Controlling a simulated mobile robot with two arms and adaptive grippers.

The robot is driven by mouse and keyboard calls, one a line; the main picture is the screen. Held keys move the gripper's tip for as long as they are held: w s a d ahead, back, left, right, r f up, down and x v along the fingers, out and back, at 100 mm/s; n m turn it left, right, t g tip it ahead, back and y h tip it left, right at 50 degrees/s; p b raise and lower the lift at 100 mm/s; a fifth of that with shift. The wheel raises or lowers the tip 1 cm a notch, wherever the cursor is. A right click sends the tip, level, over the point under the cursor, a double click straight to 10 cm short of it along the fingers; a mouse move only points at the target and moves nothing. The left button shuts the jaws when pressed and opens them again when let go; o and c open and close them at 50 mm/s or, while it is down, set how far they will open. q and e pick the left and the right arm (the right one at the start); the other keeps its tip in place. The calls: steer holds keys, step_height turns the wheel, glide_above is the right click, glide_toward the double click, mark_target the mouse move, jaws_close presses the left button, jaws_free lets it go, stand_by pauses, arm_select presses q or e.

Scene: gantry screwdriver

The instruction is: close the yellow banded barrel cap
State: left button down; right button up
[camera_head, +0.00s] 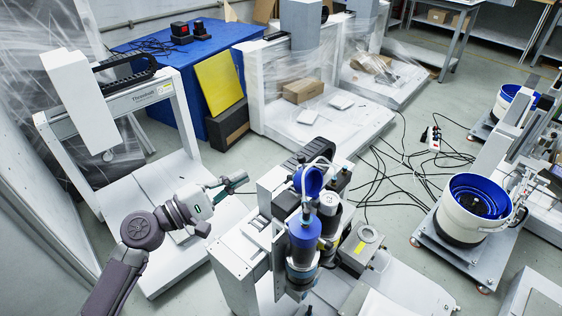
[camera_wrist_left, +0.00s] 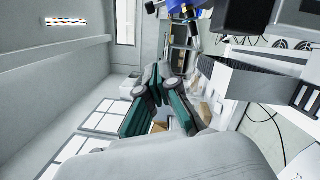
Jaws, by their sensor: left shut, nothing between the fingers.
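A blue barrel (camera_head: 304,240) stands upright on the grey machine in the middle of the head view. A round blue cap (camera_head: 311,181) stands raised and tilted above it, so it looks open. I cannot clearly make out a yellow band. My left gripper (camera_head: 241,181) is to the left of the cap, apart from it, with its fingers pointing right. In the left wrist view my gripper (camera_wrist_left: 158,82) has its fingers shut with nothing between them. A blue part (camera_wrist_left: 175,5) shows at the top edge of that view; I cannot tell which part it is. My right gripper is not in view.
A white bowl feeder (camera_head: 462,228) stands farther right. Black cables (camera_head: 385,165) lie on the floor.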

mark_target(302, 175)
arm_select(q)
steer(key=w+d, duration=0.1)
steer(key=d, duration=0.2)
steer(key=w+d+r+p, duration=0.1)
steer(key=d, duration=0.2)
steer(key=w+d+r+p, duration=0.1)
steer(key=d, duration=0.3)
steer(key=shift+w+r, duration=0.15)
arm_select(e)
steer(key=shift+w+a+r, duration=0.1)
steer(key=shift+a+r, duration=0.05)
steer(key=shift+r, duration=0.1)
arm_select(q)
steer(key=shift+r, duration=0.15)
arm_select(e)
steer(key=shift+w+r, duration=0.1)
